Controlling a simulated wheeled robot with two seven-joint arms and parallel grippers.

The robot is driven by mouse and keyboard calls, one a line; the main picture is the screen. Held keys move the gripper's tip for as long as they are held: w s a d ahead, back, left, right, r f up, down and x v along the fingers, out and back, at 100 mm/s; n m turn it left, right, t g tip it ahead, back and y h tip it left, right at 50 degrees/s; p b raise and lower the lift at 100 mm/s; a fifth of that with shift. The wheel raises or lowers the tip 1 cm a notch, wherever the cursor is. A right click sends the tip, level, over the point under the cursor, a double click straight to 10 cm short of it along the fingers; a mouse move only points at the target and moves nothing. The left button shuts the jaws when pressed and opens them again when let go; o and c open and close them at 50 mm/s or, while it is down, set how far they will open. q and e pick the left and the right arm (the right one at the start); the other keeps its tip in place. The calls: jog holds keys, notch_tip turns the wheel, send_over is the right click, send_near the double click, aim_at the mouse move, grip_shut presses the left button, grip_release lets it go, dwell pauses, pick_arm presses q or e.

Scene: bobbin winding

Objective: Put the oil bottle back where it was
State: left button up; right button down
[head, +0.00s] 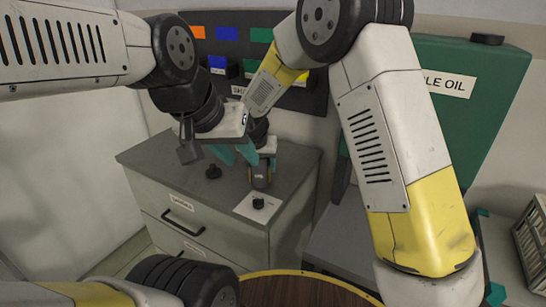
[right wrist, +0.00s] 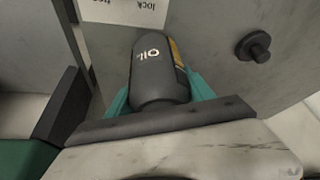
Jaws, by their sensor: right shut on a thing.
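The oil bottle (head: 260,177) is dark grey with a yellow-orange band and stands upright over the grey cabinet top, just behind a white card (head: 243,206). My right gripper (head: 262,164) is shut on it. In the right wrist view the bottle (right wrist: 160,75), lettered "OIL", sits between the two teal fingers. I cannot tell whether its base touches the cabinet top. My left gripper (head: 235,155) hangs left of the bottle, above the cabinet, its teal fingers apart and nothing visible between them. It partly overlaps the right wrist in the head view.
The grey cabinet (head: 150,157) has labelled drawers. A dark panel with coloured patches (head: 227,33) is behind. A green board (head: 480,110) and a grey crate (head: 532,240) are right; a round wooden top (head: 300,291) is in front.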

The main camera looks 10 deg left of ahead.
jog(key=shift+a+f, duration=0.1)
jog(key=shift+f, duration=0.4)
jog(key=shift+c, duration=1.9)
grip_release()
jog(key=shift+f, duration=0.15)
jog(key=v, duration=1.2)
jog(key=s+d+r+y, duration=0.1)
jog(key=s+d+r, duration=0.3)
jog(key=d, duration=0.5)
jog(key=s+d+r, duration=0.3)
jog(key=s+d, duration=0.1)
jog(key=d, duration=0.4)
jog(key=s+d+r+y, duration=0.1)
jog(key=s+d+r, duration=0.3)
jog(key=d, duration=0.5)
jog(key=s+d+t, duration=0.1)
jog(key=s+d, duration=0.3)
jog(key=s, duration=0.4)
jog(key=shift+s+d+f, duration=0.25)
jog(key=shift+s+f, duration=0.1)
jog(key=shift+f, duration=0.1)
